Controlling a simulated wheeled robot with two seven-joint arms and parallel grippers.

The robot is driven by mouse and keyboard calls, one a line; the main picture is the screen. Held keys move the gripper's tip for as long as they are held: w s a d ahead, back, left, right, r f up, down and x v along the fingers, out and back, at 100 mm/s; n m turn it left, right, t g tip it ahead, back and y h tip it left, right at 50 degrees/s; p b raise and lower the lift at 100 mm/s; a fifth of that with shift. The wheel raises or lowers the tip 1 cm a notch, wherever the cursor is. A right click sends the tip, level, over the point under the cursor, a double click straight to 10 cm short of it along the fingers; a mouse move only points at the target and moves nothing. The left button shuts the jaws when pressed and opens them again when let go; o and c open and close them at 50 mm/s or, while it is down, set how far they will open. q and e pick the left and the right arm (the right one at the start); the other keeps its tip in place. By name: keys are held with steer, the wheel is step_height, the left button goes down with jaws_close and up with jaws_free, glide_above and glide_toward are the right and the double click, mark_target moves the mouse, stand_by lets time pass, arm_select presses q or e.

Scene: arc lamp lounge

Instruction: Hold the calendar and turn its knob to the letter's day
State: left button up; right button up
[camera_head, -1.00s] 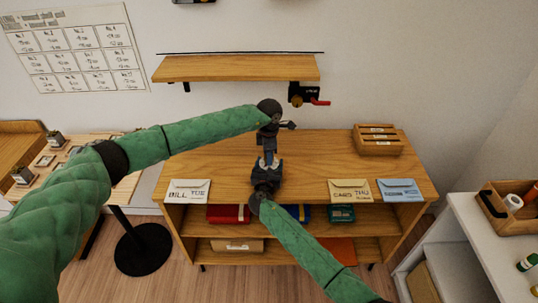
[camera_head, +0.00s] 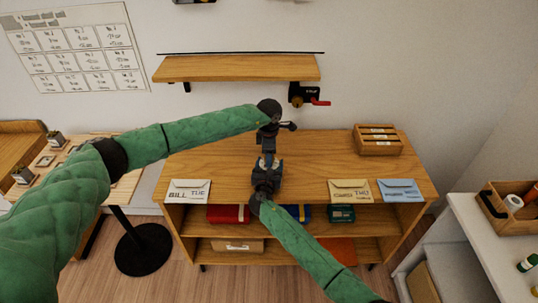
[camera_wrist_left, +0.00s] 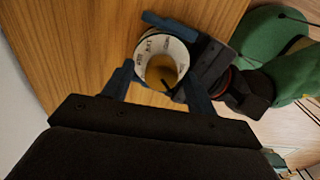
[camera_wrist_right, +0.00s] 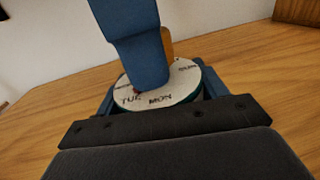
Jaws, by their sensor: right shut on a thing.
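The calendar is a small round drum with a white dial (camera_wrist_right: 160,97) printed with days; TUE and MON read clearly in the right wrist view. A wooden knob (camera_wrist_right: 167,44) rises from its middle. My right gripper (camera_head: 267,166) is shut on the drum's sides, holding it above the cabinet top. My left gripper (camera_head: 267,150) is over the dial from above. In the left wrist view its fingers (camera_wrist_left: 160,88) stand apart beside the dial (camera_wrist_left: 162,55). One left finger (camera_wrist_right: 135,50) partly hides the knob in the right wrist view. Contact with the knob is unclear.
On the cabinet (camera_head: 310,150) lie a BILL TUE letter (camera_head: 189,190), a CARD THU letter (camera_head: 350,190) and a blue letter (camera_head: 399,190). A wooden box (camera_head: 377,140) stands at the back right. A wall shelf (camera_head: 235,68) hangs behind.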

arm_select(q)
step_height(320, 180, up, 12)
stand_by(0.6)
stand_by(0.4)
arm_select(e)
steer(key=o, duration=1.4)
steer(key=shift+c, duration=0.2)
steer(key=shift+s, duration=0.1)
